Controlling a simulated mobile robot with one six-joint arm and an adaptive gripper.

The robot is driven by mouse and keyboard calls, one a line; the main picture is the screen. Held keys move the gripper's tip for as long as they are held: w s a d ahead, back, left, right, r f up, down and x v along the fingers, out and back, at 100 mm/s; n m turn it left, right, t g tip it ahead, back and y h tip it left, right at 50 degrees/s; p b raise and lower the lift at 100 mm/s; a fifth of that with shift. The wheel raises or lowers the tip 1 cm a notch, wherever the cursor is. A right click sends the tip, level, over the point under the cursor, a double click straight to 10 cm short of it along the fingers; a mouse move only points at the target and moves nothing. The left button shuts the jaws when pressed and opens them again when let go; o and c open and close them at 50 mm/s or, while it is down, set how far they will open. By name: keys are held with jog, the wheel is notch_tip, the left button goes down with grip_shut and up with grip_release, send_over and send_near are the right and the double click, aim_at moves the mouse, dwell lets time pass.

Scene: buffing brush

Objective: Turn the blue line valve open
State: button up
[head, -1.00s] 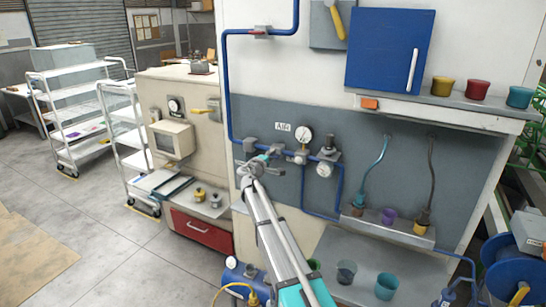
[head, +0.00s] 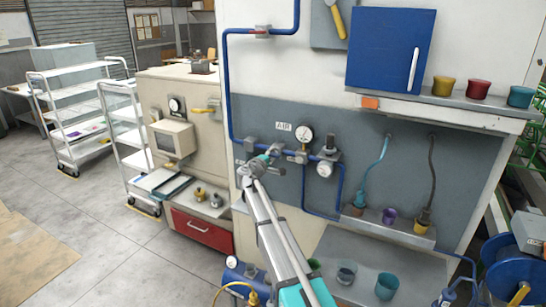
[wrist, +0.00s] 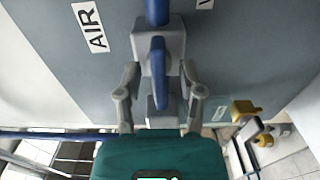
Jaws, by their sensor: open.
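In the wrist view the blue valve handle (wrist: 158,72) stands in front of a grey valve body (wrist: 175,42) on the blue pipe (wrist: 157,10). The handle appears lined up with the pipe in that picture. My gripper (wrist: 160,78) is open, with one finger on each side of the handle and visible gaps between. In the head view my gripper (head: 259,163) is at the blue pipe (head: 229,90) line on the grey panel, just below the AIR label (head: 284,127). There it largely hides the handle.
A pressure gauge (head: 304,134) and a regulator (head: 327,160) sit close to the right on the same line. A yellow-handled valve (head: 207,110) is on the cream cabinet at left; a yellow part (wrist: 246,110) shows at the right of the wrist view. Cups stand on the lower shelf.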

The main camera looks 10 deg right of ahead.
jog(key=v, duration=1.2)
jog(key=shift+d, duration=0.1)
jog(key=s+d+f+m+g+y+b, duration=0.1)
jog(key=s+d+f+m+g, duration=0.35)
jog(key=s+d+f, duration=0.35)
jog(key=s+d+f+m+g+y, duration=0.1)
jog(key=s+d+f+m+g, duration=0.3)
jog(key=s, duration=0.5)
jog(key=s+a+f+m+g+y, duration=0.1)
jog(key=s+a+f+g+y, duration=0.1)
jog(key=s, duration=0.7)
jog(key=s+a+f+m+g+y+b, duration=0.1)
jog(key=s+f+g+y, duration=0.3)
jog(key=s, duration=0.5)
jog(key=shift+s+a+f+y, duration=0.4)
jog(key=shift+f+y, duration=0.85)
jog(key=shift+y, duration=0.05)
jog(key=shift+m, duration=0.25)
